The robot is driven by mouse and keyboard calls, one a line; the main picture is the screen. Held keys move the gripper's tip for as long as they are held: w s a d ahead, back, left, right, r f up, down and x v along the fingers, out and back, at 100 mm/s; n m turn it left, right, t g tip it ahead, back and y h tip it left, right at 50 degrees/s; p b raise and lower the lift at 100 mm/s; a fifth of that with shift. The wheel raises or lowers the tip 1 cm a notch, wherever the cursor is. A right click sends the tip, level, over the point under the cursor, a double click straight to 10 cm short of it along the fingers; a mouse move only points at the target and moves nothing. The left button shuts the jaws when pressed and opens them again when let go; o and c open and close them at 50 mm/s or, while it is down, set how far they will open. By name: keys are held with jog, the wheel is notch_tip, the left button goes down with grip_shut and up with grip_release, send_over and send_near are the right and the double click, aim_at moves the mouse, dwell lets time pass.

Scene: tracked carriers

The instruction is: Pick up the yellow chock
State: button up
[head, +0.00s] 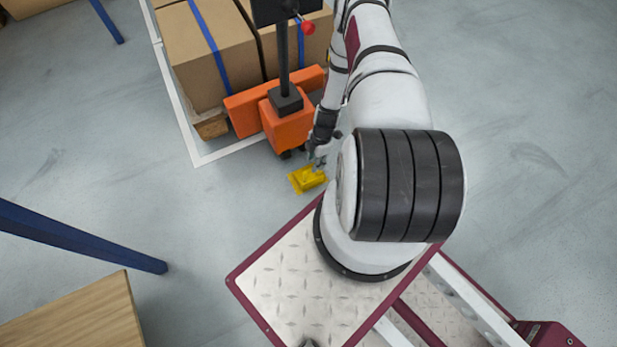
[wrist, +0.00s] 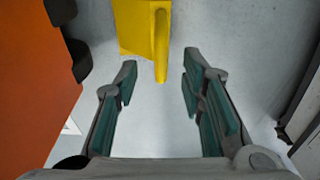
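The yellow chock (head: 307,179) lies on the grey floor just in front of an orange pallet truck, seen in the head view. In the wrist view the chock (wrist: 141,28) shows at the top middle, with a raised yellow bar or handle pointing toward the gap between my fingers. My gripper (wrist: 158,72) is open, its two teal-padded fingers apart and empty, with the bar's end near the line between the fingertips. In the head view my gripper (head: 318,160) is over the chock's right side, partly hiding it. Whether it touches the chock I cannot tell.
The orange pallet truck (head: 287,128) stands close behind the chock and fills the left of the wrist view. Cardboard boxes (head: 208,53) sit on a pallet inside white floor lines. A blue post (head: 83,238) and wooden surface (head: 78,318) are at left. Floor left of the chock is clear.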

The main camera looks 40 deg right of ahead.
jog(key=f+b, duration=0.1)
jog(key=f, duration=0.1)
jog(key=a+f+b, duration=0.1)
jog(key=f, duration=0.2)
jog(key=shift+w+a+f, duration=0.1)
jog(key=shift+f, duration=0.15)
grip_shut()
jog(key=shift+r, duration=0.1)
